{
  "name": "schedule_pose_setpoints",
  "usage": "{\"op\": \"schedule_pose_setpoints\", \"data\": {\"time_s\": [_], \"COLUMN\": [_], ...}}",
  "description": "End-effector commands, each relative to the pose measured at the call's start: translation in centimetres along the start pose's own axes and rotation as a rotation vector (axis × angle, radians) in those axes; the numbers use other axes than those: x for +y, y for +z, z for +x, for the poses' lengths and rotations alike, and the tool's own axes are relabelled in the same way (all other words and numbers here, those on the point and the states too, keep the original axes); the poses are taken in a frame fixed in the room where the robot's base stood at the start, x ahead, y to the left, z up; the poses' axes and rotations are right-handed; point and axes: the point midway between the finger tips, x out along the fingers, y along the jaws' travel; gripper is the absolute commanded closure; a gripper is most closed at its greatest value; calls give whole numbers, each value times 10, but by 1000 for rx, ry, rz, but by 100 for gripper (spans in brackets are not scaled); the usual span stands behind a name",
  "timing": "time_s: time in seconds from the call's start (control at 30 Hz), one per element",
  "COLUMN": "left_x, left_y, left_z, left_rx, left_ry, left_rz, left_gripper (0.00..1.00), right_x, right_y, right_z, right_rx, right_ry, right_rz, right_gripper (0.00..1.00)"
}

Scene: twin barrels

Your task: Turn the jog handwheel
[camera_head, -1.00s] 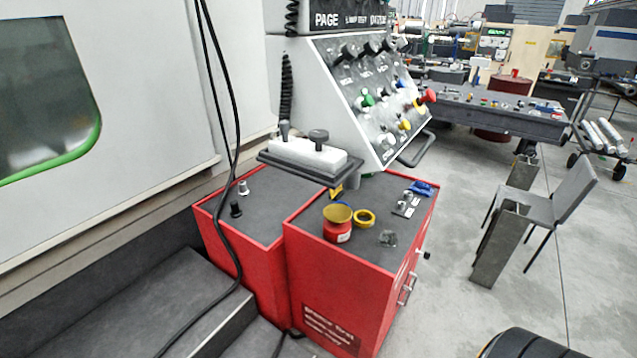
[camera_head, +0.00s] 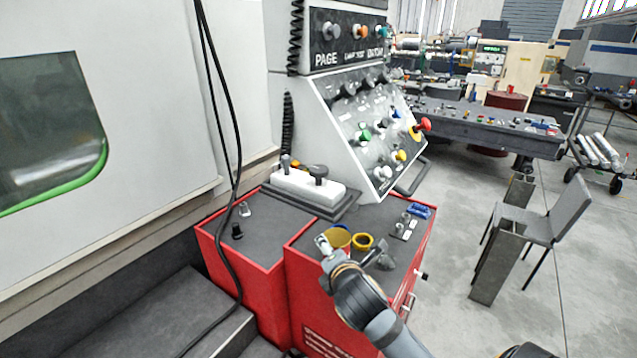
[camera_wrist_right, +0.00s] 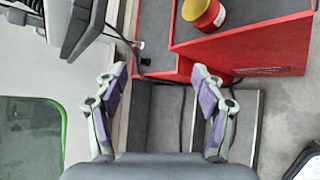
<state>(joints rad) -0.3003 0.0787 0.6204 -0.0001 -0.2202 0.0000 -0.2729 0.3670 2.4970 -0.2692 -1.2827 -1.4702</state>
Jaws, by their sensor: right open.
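I take the jog handwheel to be the dark round knob (camera_head: 317,171) on the white box (camera_head: 308,191), below the sloped control panel. A smaller dark lever (camera_head: 286,162) stands to its left on the same box. My right gripper (camera_head: 354,251) is open, above the red cabinet's front edge, apart from the knob and lower in the picture. In the right wrist view its two purple-padded fingers (camera_wrist_right: 160,95) are spread with nothing between them. A dark shelf corner (camera_wrist_right: 72,25) shows at top left there; the knob cannot be made out. My left gripper is not in view.
The sloped panel (camera_head: 365,125) rises behind the box. Black cables (camera_head: 222,120) hang left. A grey chair (camera_head: 545,225) stands right.

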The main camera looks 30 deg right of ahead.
Motion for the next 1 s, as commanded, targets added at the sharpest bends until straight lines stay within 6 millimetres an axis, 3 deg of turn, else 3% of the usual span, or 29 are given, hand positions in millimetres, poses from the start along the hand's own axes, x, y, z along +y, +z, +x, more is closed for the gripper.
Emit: {"op": "schedule_pose_setpoints", "data": {"time_s": [0.03, 0.1, 0.2, 0.3, 0.57, 0.83, 0.9, 1.0], "left_x": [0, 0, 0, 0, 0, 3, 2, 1], "left_y": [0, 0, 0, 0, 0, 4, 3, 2], "left_z": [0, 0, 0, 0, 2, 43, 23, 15], "left_rx": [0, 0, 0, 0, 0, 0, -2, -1], "left_ry": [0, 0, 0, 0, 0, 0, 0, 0], "left_rz": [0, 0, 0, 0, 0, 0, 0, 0], "left_gripper": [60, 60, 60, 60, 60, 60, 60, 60], "right_x": [29, 62, 96, 119, 131, 135, 151, 160], "right_y": [17, 35, 55, 67, 74, 77, 86, 91], "right_z": [-2, -7, -16, -25, -29, -2, 8, 28], "right_rx": [-59, -148, -270, -362, -423, -427, -418, -418], "right_ry": [81, 161, 224, 251, 259, 260, 254, 254], "right_rz": [-191, -443, -720, -902, -1018, -1015, -1013, -1013], "right_gripper": [31, 31, 31, 31, 31, 31, 31, 31]}}
